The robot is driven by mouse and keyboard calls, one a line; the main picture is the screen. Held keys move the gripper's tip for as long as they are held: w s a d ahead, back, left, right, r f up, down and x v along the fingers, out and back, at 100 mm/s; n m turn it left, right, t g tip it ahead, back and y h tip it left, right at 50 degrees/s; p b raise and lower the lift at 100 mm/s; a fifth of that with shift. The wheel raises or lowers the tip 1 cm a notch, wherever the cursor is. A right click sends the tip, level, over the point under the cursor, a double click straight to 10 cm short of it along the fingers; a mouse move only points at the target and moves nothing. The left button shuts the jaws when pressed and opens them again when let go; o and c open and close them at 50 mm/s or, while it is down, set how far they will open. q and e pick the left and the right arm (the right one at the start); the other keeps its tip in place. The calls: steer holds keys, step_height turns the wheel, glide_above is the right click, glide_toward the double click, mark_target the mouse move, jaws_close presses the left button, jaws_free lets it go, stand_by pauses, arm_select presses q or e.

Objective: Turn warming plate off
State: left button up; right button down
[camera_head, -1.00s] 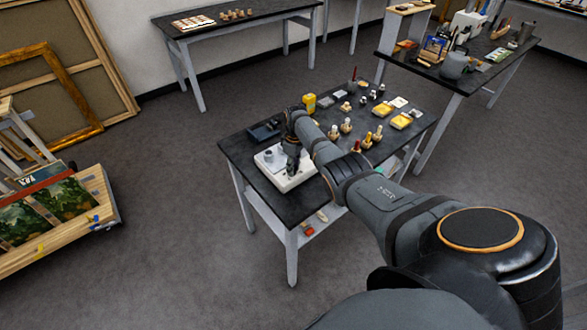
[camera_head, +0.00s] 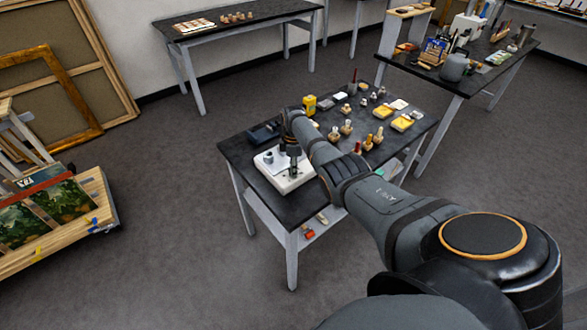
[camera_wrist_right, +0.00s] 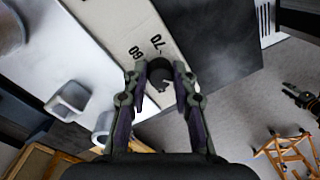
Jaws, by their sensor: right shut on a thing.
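The warming plate (camera_head: 277,180) is a white, low box on the near left of the dark worktable. In the right wrist view its pale front panel (camera_wrist_right: 118,22) carries the printed numbers 60 and 70. A dark round knob (camera_wrist_right: 158,70) sits by these numbers. My right gripper (camera_wrist_right: 160,88) has its two fingers around this knob and is shut on it. In the head view my right gripper (camera_head: 292,164) reaches down onto the plate, and its fingertips are hard to make out. My left gripper does not show.
Small grey cups (camera_wrist_right: 70,101) stand on the plate's top. A dark tray (camera_head: 264,133) lies behind it. The table's near corner is bare.

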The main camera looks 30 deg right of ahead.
stand_by(0.4)
steer(key=c, duration=1.1)
jaws_free()
steer(key=shift+o, duration=0.2)
steer(key=shift+r, duration=0.25)
step_height(320, 180, up, 12)
steer(key=shift+w+d+f, duration=0.2)
steer(key=shift+w+f, duration=0.05)
steer(key=shift+w, duration=0.1)
